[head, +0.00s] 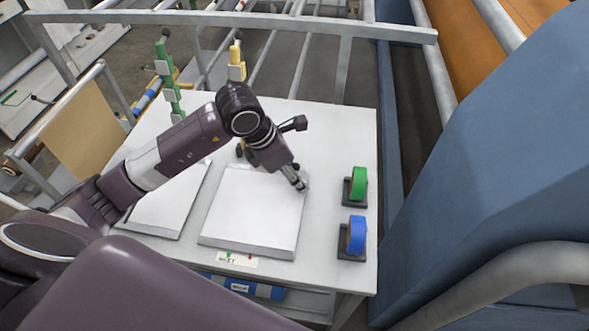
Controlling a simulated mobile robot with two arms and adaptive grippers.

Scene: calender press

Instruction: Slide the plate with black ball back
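Two flat white plates lie side by side on a white table. The right plate (251,216) is whole in the head view except where my arm covers its far edge. The left plate (172,206) is partly covered by my arm. A small dark round knob (296,167), perhaps the black ball, shows at the right plate's far right corner. My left gripper (299,184) points down beside it, over that corner. The fingers look close together, but I cannot tell whether they touch or grip the knob. My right gripper is not in view.
Green clamps (167,75) and a yellow clamp (237,62) stand at the back. A metal rail (300,25) runs behind; a large blue machine (490,170) is right.

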